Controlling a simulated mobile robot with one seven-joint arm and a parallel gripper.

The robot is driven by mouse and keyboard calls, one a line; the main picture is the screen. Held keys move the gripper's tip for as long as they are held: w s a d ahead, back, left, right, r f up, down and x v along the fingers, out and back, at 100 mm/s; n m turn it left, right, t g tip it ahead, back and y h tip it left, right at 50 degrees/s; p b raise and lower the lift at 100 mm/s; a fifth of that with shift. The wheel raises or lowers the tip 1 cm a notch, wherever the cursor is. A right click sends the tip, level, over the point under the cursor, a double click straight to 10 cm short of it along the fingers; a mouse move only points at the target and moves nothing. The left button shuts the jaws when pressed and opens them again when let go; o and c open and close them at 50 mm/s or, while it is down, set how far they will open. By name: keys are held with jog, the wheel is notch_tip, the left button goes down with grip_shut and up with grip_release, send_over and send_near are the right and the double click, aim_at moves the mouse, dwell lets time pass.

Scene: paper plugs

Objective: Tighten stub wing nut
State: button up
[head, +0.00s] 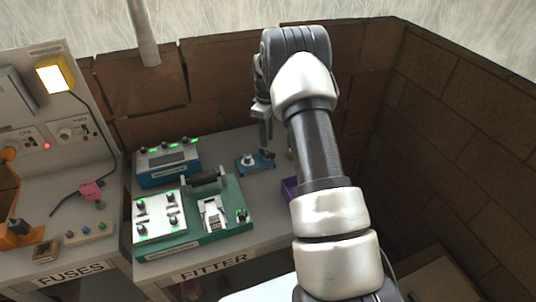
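A small blue base (262,167) sits on the FITTER bench (225,273). It carries a pale round stub (247,159) and a small dark part at its right end, close to the fingers. I cannot tell for sure which part is the wing nut. My gripper (266,146) points down from the arm, with its tip just above the right end of the blue base. The fingers overlap in this view, so their gap and any contact with the dark part are hidden.
A green fixture (190,246) with a white plate and clamp stands left of the blue base. Behind it is a blue box (168,166) with knobs. A purple tray (289,190) is partly hidden by my arm. Brown panels (231,70) close off the back and right.

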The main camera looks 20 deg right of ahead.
aim_at(267, 154)
jog(key=shift+f, duration=0.75)
jog(key=shift+b, duration=0.35)
jog(key=shift+f+b, duration=1.3)
jog(key=shift+f, duration=0.75)
grip_shut()
